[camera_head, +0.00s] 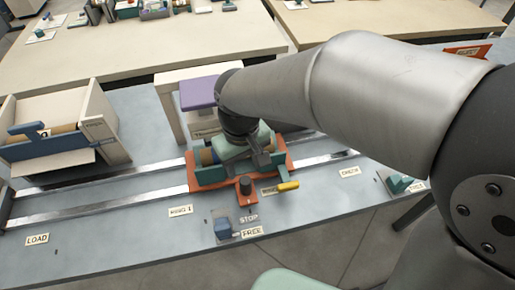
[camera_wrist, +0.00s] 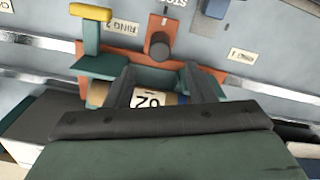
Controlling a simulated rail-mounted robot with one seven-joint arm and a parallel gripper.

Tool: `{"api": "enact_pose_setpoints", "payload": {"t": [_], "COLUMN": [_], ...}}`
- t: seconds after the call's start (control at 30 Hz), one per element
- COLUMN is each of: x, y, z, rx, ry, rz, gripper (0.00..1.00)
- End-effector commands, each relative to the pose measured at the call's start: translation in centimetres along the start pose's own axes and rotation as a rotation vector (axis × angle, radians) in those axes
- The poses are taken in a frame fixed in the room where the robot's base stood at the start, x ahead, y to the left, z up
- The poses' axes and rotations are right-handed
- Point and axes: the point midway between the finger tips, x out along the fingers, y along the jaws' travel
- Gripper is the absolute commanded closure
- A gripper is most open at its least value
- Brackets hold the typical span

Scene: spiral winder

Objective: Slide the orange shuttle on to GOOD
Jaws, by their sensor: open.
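The orange shuttle (camera_head: 187,172) sits across the two metal rails in the middle of the bench, with a teal cradle holding a tan and blue roll. It also shows in the wrist view (camera_wrist: 125,50), where the roll (camera_wrist: 155,99) carries a tag reading "02". A dark knob (camera_head: 245,186) stands at its front and a yellow-ended teal handle (camera_head: 288,186) sticks out front right. My gripper (camera_head: 259,160) is open over the cradle. In the wrist view its fingers (camera_wrist: 160,88) are on either side of the tag; contact is unclear. I cannot read a GOOD label.
Blue lever (camera_head: 225,229) sits between STOP and FREE labels at the front. A purple-topped press (camera_head: 198,92) stands behind the shuttle and a cream rack (camera_head: 96,128) at left. A CHECK label (camera_head: 349,172) and a teal lever (camera_head: 398,184) are right. Visible rail left of the shuttle is clear.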

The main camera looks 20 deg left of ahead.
Motion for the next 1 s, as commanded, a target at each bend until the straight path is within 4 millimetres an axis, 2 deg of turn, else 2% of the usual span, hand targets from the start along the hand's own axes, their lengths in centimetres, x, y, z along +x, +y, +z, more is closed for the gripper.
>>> {"api": "enact_pose_setpoints", "payload": {"t": [0.03, 0.2, 0.4, 0.6, 0.9, 1.0], "x": [1.2, 4.9, 8.2, 9.7, 9.9, 9.9], "y": [0.0, 0.0, 0.0, 0.0, 0.0, 0.0], "z": [0.1, 0.1, 0.1, 0.0, 0.0, 0.0], "rx": [0.000, 0.000, 0.002, 0.001, 0.001, 0.001], "ry": [-0.006, -0.007, -0.005, 0.000, 0.000, 0.000], "rz": [0.000, 0.000, 0.000, 0.000, 0.000, 0.000], "gripper": [0.51, 0.51, 0.51, 0.51, 0.51, 0.78]}}
